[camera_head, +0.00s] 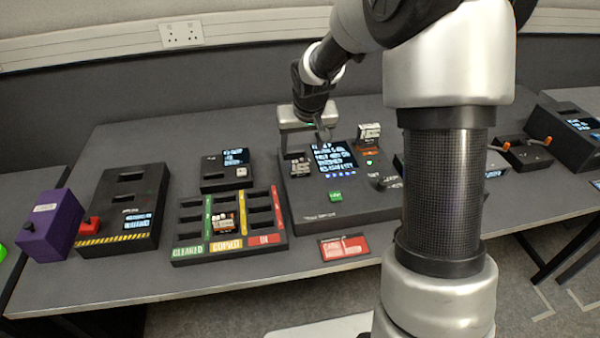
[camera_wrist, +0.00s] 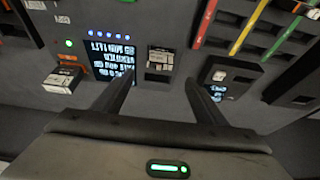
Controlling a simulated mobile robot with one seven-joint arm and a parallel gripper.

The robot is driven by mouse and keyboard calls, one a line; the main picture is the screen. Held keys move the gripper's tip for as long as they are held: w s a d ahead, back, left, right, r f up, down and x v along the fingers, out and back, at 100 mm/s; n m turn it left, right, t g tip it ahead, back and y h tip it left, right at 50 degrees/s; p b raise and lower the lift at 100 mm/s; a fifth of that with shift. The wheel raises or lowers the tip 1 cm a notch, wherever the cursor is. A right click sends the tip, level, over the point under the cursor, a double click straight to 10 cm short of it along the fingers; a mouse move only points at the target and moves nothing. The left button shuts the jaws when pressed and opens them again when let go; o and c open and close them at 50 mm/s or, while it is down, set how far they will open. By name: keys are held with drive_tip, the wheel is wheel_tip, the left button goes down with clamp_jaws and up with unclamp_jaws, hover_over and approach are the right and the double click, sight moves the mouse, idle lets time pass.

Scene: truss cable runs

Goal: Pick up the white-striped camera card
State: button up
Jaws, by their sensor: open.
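My gripper is open and empty, and its two fingers (camera_wrist: 160,92) point down at the dark console. In the head view the gripper (camera_head: 322,132) hangs over the console's back left part. A grey card with a pale label (camera_wrist: 160,60) sits in a console slot, just beyond the gap between my fingertips; it also shows in the head view (camera_head: 299,168). Another card, pale-topped (camera_wrist: 63,80), stands by an orange label at the console's back right (camera_head: 369,131). A card with orange and white (camera_head: 222,222) lies in the sorting tray. White stripes are too small to tell on any of them.
The console (camera_head: 305,205) has a lit screen (camera_head: 333,157) and a green button. Left of it are the sorting tray (camera_head: 185,247) with coloured strips, a small screen box (camera_head: 212,185), a black unit (camera_head: 113,230) and a purple box (camera_head: 50,225). A red sign (camera_head: 343,247) lies in front.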

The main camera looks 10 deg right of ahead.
sight(301, 159)
drive_tip(key=x, duration=0.9)
drive_tip(key=shift+s+f+b, duration=0.1)
drive_tip(key=shift+s+b, duration=0.1)
drive_tip(key=shift+b, duration=0.1)
drive_tip(key=shift+c, duration=0.2)
drive_tip(key=c, duration=1.1)
